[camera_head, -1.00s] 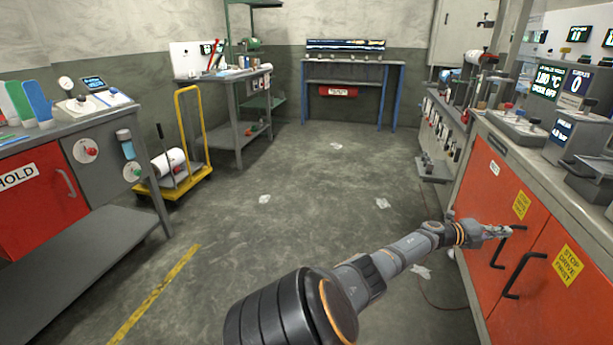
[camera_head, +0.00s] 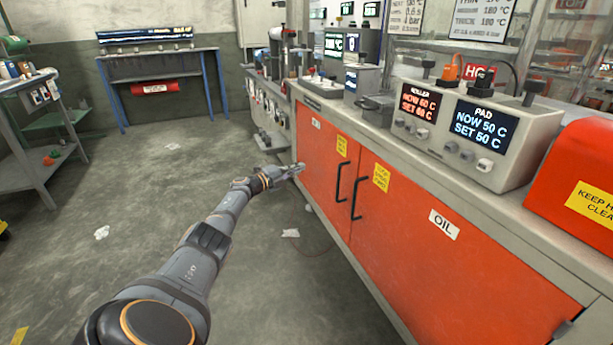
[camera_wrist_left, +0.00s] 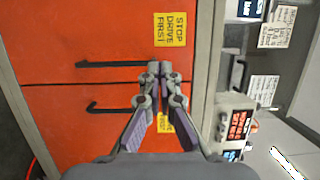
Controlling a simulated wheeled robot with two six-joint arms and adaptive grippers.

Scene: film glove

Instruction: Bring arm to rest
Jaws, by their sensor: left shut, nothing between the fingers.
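My left arm reaches up from the bottom left in the head view, and its gripper (camera_head: 297,170) is in front of the orange cabinet doors. The gripper is shut and empty. In the left wrist view its two fingertips (camera_wrist_left: 160,70) meet in front of the orange doors (camera_wrist_left: 60,68) and their black handles. Whether the fingertips touch the door cannot be told. My right gripper is not in view.
The orange cabinet (camera_head: 400,245) with black handles (camera_head: 340,180) runs along the right. A control box (camera_head: 460,130) and a red machine (camera_head: 585,185) stand on its counter. A blue-legged table (camera_head: 165,75) stands at the back. Floor on the left is mostly open, with white scraps.

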